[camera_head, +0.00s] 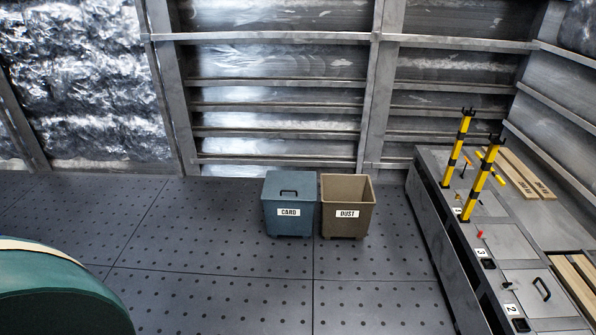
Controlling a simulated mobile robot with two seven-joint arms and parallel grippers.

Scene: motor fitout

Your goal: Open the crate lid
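No thing here is clearly marked as the crate. On the right, a long grey metal bench box (429,222) has several numbered panels on its top. The front panel (522,289), by the label 2, lies flat and has a dark bar handle (541,289). The panel by the label 3 (502,240) also lies flat. On the floor, a blue-grey bin (290,223) marked CARD has its lid (287,186) shut, with a dark handle on top. Neither of my grippers is in view.
An open brown bin (348,221) marked DUST stands beside the blue-grey one. Two yellow-black posts (457,147) (482,180) stand on the bench; wooden planks (519,175) lie behind. A green rounded thing (60,290) fills the lower left. The dotted floor between is clear.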

